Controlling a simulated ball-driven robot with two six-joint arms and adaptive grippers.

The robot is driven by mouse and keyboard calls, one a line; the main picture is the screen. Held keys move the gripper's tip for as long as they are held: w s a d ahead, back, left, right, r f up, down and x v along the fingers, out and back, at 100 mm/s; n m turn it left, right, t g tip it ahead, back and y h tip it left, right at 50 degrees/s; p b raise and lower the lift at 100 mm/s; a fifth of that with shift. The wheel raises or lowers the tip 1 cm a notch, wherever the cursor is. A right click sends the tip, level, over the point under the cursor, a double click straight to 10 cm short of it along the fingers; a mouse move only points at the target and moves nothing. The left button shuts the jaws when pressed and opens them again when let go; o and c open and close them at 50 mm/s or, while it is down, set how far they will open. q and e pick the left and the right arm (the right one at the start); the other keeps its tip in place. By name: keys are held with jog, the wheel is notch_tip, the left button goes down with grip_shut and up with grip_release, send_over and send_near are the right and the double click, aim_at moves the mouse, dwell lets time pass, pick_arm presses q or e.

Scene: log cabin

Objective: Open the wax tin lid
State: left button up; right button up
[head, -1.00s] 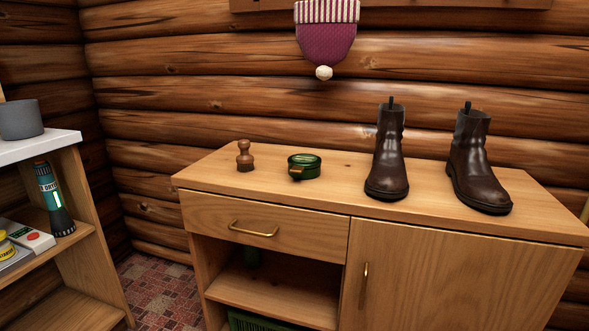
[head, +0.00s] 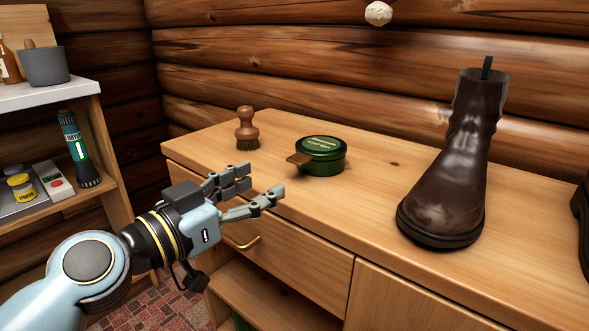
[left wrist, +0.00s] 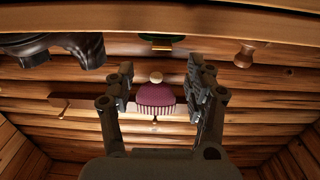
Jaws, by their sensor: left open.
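The green wax tin (head: 322,160) stands upright on the wooden cabinet top. Its dark green lid (head: 321,143) is on, and a brass-coloured tab (head: 299,160) sticks out at its left front. My left gripper (head: 262,184) is open and empty, in front of the cabinet's edge, to the left of and nearer than the tin, apart from it. In the left wrist view the picture is upside down; the tin (left wrist: 160,37) shows partly past the cabinet edge, beyond the open fingers (left wrist: 160,85). My right gripper is not in view.
A wooden brush (head: 247,128) stands left of the tin. A brown boot (head: 450,170) stands to its right, with another at the right edge. A drawer handle (head: 245,243) lies below my gripper. A shelf (head: 60,95) with several items is at left. The top around the tin is clear.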

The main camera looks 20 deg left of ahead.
aim_at(298, 158)
pick_arm(q)
jog(key=p+x, duration=0.1)
jog(key=x, duration=0.9)
jog(key=shift+w+r, duration=0.15)
jog(key=shift+w, duration=0.2)
jog(key=shift+c, duration=0.3)
grip_shut()
